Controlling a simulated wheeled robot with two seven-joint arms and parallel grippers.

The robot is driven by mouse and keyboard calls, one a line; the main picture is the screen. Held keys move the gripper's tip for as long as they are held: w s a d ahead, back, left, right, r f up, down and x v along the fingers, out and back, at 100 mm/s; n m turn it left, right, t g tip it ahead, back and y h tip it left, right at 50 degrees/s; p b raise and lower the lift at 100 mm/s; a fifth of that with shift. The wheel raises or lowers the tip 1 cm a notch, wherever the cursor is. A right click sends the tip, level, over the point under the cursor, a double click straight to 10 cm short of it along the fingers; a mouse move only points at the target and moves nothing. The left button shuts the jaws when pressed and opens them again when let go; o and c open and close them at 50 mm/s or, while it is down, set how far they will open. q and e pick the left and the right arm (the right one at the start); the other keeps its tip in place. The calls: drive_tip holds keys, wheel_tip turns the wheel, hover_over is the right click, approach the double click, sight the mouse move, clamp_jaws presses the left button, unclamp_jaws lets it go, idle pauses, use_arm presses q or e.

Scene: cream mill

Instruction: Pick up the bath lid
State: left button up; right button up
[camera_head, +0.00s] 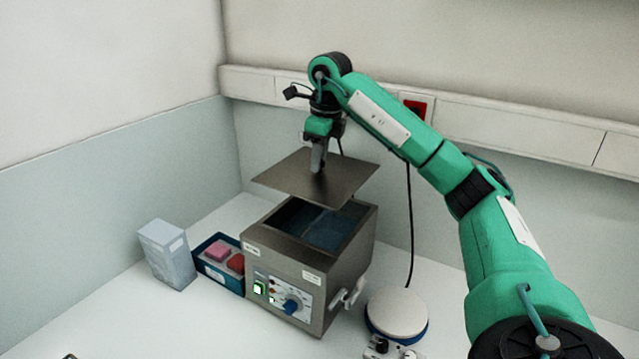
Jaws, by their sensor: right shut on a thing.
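The bath lid (336,184) is a flat grey metal plate. It hangs in the air above the water bath (283,252), a grey metal box with a front panel. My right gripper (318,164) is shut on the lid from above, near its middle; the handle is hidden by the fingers. The lid is apart from the bath's rim, and the bath's open top shows a dark bluish inside below it. My left gripper is not in view.
A blue tray (214,275) with pink and red items stands left of the bath, beside a pale box (166,254). A round white-topped device (396,313) stands at the bath's right. A black cable (410,225) hangs down the back wall.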

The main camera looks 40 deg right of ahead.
wheel_tip(320, 180, up, 8)
drive_tip(key=shift+r+p, duration=0.1)
drive_tip(key=shift+p, duration=0.85)
wheel_tip(320, 180, up, 2)
drive_tip(key=shift+r+p, duration=0.1)
drive_tip(key=shift+p, duration=1)
